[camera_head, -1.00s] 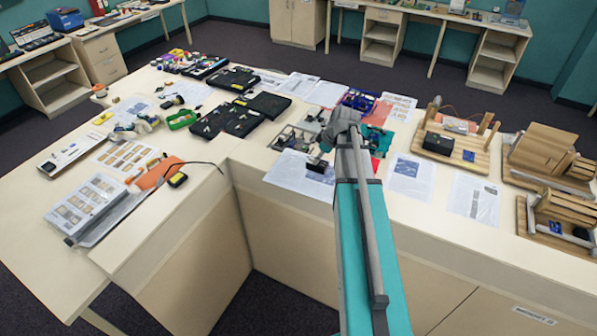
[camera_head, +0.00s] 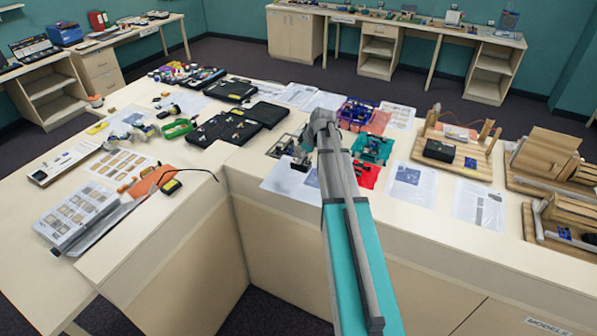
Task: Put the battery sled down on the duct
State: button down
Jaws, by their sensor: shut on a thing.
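My gripper (camera_head: 304,149) is over the middle of the table's front part, its fingers partly hidden by my own wrist. It is shut on a small dark block (camera_head: 300,164), which I take to be the battery sled. The block shows just below the fingers, over the upper edge of a white printed sheet (camera_head: 282,179). A grey open-framed part (camera_head: 284,147) lies right beside it on the left. I cannot tell for sure which thing is the duct, nor whether the block touches anything below.
A teal tray (camera_head: 373,149), a red piece (camera_head: 367,175) and a purple box (camera_head: 357,108) stand right of my gripper. Wooden models (camera_head: 455,148) fill the right side. Open black cases (camera_head: 222,130) lie left.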

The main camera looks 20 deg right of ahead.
aim_at(299, 166)
jog(key=shift+w+f+b, duration=1)
jog(key=shift+w+f, duration=0.15)
jog(key=shift+f, duration=0.25)
jog(key=shift+f, duration=0.1)
jog(key=shift+w+f+b, duration=0.45)
jog(key=shift+f+b, duration=0.05)
jog(key=shift+b, duration=0.1)
jog(key=shift+f+b, duration=1.4)
jog(key=shift+f, duration=0.15)
jog(key=shift+c, duration=1.7)
grip_release()
